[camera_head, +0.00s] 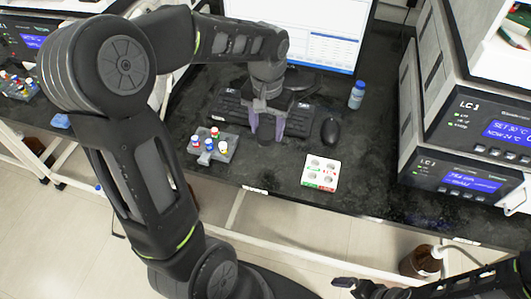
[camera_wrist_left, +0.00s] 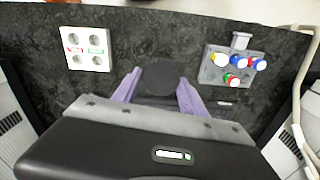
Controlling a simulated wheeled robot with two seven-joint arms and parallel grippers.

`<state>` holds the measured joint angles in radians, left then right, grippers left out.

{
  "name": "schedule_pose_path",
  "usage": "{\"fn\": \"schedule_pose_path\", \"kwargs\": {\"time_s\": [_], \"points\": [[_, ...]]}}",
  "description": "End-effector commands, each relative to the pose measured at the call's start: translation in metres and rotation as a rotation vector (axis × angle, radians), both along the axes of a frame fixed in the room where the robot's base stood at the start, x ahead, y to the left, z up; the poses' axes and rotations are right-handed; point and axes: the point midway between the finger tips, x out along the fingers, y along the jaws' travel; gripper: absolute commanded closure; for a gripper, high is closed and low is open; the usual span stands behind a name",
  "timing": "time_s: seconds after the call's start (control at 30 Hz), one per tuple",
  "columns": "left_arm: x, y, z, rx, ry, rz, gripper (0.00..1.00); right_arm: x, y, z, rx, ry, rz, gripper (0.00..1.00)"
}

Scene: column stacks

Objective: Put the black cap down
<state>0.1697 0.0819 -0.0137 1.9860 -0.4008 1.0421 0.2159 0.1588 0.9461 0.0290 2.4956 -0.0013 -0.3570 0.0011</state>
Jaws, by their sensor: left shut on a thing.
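My left gripper (camera_head: 267,135) points down over the dark bench, in front of the keyboard. Its purple fingers are shut on the black cap (camera_wrist_left: 160,78), which shows as a dark round disc between the fingertips in the left wrist view (camera_wrist_left: 158,92). In the head view the cap is hard to make out against the dark bench. I cannot tell whether it touches the bench. My right gripper (camera_head: 345,284) is partly in view at the bottom, and its jaws are unclear.
A grey rack (camera_head: 228,136) with several coloured-cap vials stands left of the gripper. A white tray with round wells (camera_head: 320,172) lies to the right. A keyboard (camera_head: 230,106), mouse (camera_head: 330,131) and blue-capped bottle (camera_head: 356,95) are behind. Bench between rack and tray looks mostly clear.

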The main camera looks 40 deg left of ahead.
Motion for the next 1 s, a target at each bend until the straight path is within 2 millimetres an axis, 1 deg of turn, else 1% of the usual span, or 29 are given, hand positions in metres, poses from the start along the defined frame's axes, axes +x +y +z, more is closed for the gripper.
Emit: {"fn": "schedule_pose_path", "kwargs": {"time_s": [0.03,0.2,0.3,0.67,0.9,1.0], "points": [[-0.001,0.0,-0.009,-0.001,0.005,0.0,0.88,0.0,0.0,0.0,0.0,0.0,0.0,0.0],[-0.001,0.0,-0.04,-0.002,0.005,0.001,0.88,0.0,0.0,0.001,0.0,0.0,0.0,0.0],[-0.001,0.0,-0.05,-0.001,0.003,0.0,0.88,0.0,0.0,0.001,0.0,0.0,0.0,0.0],[0.0,0.0,-0.055,0.0,0.002,0.0,0.88,0.0,0.0,0.001,0.0,0.0,0.0,0.0],[-0.001,0.0,-0.086,-0.001,0.005,0.001,0.88,0.0,0.0,0.002,0.0,0.0,0.0,0.0],[0.0,0.0,-0.09,-0.001,0.001,0.001,0.88,0.0,0.0,0.002,0.0,0.0,0.0,0.0]]}}
